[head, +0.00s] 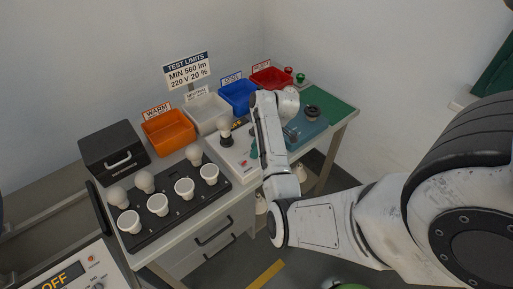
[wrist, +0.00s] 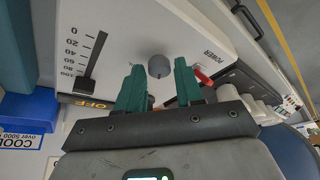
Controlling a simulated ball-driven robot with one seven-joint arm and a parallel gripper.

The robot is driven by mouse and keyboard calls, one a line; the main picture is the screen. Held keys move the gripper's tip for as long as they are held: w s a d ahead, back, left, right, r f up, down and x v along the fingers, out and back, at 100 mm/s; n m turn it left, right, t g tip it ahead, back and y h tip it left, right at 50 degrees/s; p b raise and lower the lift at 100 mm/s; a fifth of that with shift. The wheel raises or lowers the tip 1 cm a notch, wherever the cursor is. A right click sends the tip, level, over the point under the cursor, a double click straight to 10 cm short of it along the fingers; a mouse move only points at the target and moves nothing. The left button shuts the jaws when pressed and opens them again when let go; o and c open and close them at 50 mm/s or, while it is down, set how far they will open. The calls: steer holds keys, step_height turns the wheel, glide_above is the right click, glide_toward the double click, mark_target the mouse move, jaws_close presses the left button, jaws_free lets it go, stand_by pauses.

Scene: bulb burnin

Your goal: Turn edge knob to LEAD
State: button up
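A small round grey knob (wrist: 158,66) sits on the white panel of the tester box (wrist: 205,22) in the wrist view. My gripper (wrist: 160,84) is open, with one green finger on each side of the knob. Gaps show between the fingers and the knob, so it does not look gripped. No LEAD marking is legible, and the knob's pointer direction is too small to tell. In the head view my gripper (head: 254,149) is over the white tester box (head: 230,163), where the arm hides the knob.
Beside the knob are a black slider (wrist: 87,75) on a 0-to-100 scale and a red POWER switch (wrist: 203,77). A bulb (head: 224,126) stands on the tester. A black bulb tray (head: 180,209) is at left; orange (head: 168,146) and blue (head: 238,96) bins stand behind.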

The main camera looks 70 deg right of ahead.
steer(key=shift+o, duration=1.3)
steer(key=p+v, duration=0.2)
steer(key=v, duration=0.8)
steer(key=shift+r, duration=0.4)
steer(key=shift+s, duration=0.15)
steer(key=a+f+m+g+h+b, duration=0.1)
steer(key=a+f, duration=0.3)
steer(key=a, duration=0.4)
steer(key=a+f+m+g+b, duration=0.15)
steer(key=a+f, duration=0.25)
steer(key=a, duration=0.4)
steer(key=s+a+f, duration=0.1)
steer(key=s+a, duration=0.1)
steer(key=a, duration=0.3)
steer(key=s+a+f, duration=0.1)
steer(key=s+a, duration=0.2)
steer(key=a, duration=0.3)
steer(key=s+a+f+m, duration=0.1)
steer(key=s+a, duration=0.1)
steer(key=a, duration=0.4)
steer(key=shift+s+f+g, duration=0.2)
steer(key=shift+s+g, duration=0.1)
steer(key=shift+g, duration=0.15)
